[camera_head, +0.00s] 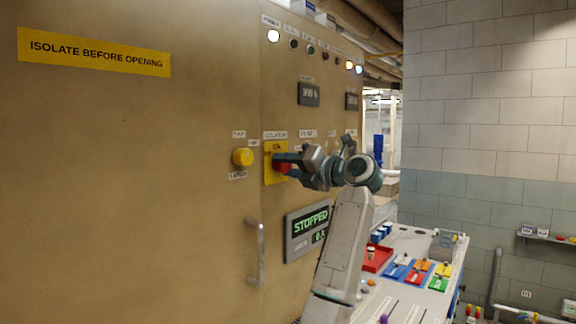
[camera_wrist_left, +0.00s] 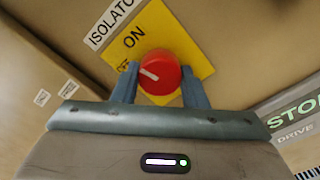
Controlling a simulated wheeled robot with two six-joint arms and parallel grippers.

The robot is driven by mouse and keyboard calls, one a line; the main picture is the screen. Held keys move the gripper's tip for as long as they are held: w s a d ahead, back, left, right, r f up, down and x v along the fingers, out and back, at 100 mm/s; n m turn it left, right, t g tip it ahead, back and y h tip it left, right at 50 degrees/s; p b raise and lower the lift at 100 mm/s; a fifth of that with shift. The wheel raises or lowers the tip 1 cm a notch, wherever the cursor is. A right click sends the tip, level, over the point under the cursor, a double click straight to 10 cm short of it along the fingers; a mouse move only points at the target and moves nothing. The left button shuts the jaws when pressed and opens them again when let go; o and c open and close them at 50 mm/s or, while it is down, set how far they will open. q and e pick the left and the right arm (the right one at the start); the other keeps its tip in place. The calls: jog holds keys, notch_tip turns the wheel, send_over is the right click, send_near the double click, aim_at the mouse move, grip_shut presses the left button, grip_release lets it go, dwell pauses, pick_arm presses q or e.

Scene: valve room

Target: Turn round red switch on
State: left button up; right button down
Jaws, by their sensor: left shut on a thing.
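The round red switch (camera_head: 281,164) sits on a yellow plate (camera_head: 269,176) labelled "ISOLATOR" on the tan cabinet front. In the left wrist view the switch (camera_wrist_left: 165,68) shows face on, with a white pointer mark towards the left, near a small label that I cannot read clearly. "ON" is printed on the yellow plate (camera_wrist_left: 192,40), above and left of the switch. My left gripper (camera_head: 287,165) is shut on the switch, with one blue-grey finger on each side of it in the left wrist view (camera_wrist_left: 158,84). My right gripper is not in view.
A yellow button (camera_head: 242,157) is left of the switch, with a vertical door handle (camera_head: 259,253) lower down. A display reading "STOPPED" (camera_head: 310,222) is below my arm. A bench (camera_head: 409,244) with coloured trays stands at the right.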

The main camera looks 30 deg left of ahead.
pick_arm(q)
jog(key=shift+r+m+p, duration=0.15)
jog(key=shift+m+p, duration=0.15)
jog(key=shift+m, duration=1.3)
jog(key=o, duration=1)
jog(key=shift+c, duration=0.2)
jog(key=shift+d, duration=0.1)
